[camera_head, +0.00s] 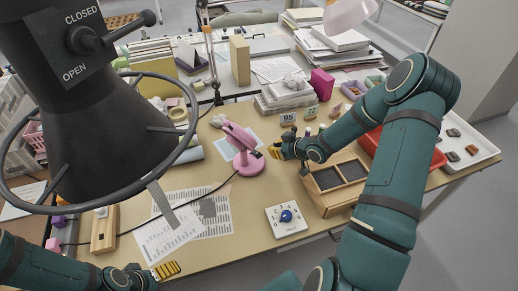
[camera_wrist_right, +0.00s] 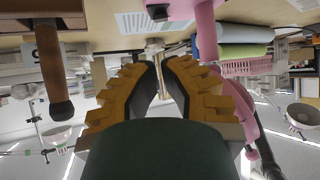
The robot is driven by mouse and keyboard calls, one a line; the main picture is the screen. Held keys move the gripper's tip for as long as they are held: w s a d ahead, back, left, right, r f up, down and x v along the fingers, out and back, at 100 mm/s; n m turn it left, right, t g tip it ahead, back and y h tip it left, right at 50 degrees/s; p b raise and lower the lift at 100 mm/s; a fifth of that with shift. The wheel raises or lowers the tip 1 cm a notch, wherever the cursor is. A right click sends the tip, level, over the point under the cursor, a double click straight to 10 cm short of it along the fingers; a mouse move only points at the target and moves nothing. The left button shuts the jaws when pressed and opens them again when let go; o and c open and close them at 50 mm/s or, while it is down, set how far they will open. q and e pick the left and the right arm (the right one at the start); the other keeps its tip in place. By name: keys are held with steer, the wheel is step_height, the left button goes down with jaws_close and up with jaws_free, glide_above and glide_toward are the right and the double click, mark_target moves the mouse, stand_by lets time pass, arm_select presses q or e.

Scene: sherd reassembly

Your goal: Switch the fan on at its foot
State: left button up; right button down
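The pink fan (camera_head: 241,140) stands on the desk left of my right gripper, with a round pink foot (camera_head: 249,164). A dark cable runs from the foot to the left. The switch on the foot is too small to make out. My right gripper (camera_head: 274,152) is just right of the fan, above the desk and apart from the foot. In the right wrist view its two yellow fingers (camera_wrist_right: 164,66) have a narrow gap and hold nothing. Pink parts (camera_wrist_right: 206,30) show at the top there. My left gripper (camera_head: 167,270) is at the desk's front edge; its finger gap is unclear.
A wooden tray with dark panels (camera_head: 340,175) lies right of my right gripper. A white dial box (camera_head: 287,219) is in front. Printed sheets (camera_head: 190,225) lie at the left. A black hood (camera_head: 90,130) with a ring blocks the upper left.

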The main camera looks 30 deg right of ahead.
mark_target(259, 153)
steer(key=shift+d, duration=0.1)
steer(key=b+x, duration=0.1)
steer(key=x, duration=0.9)
steer(key=shift+b, duration=0.4)
steer(key=b, duration=0.1)
steer(key=f+t+b, duration=0.1)
steer(key=b, duration=0.1)
steer(key=shift+s+d+f, duration=0.15)
steer(key=shift+s+f, duration=0.15)
steer(key=shift+s, duration=0.05)
steer(key=shift+r, duration=0.1)
steer(key=shift+s+r, duration=0.2)
steer(key=shift+f, duration=0.1)
steer(key=shift+s+d+f, duration=0.15)
steer(key=shift+s+d, duration=0.05)
steer(key=shift+s, duration=0.5)
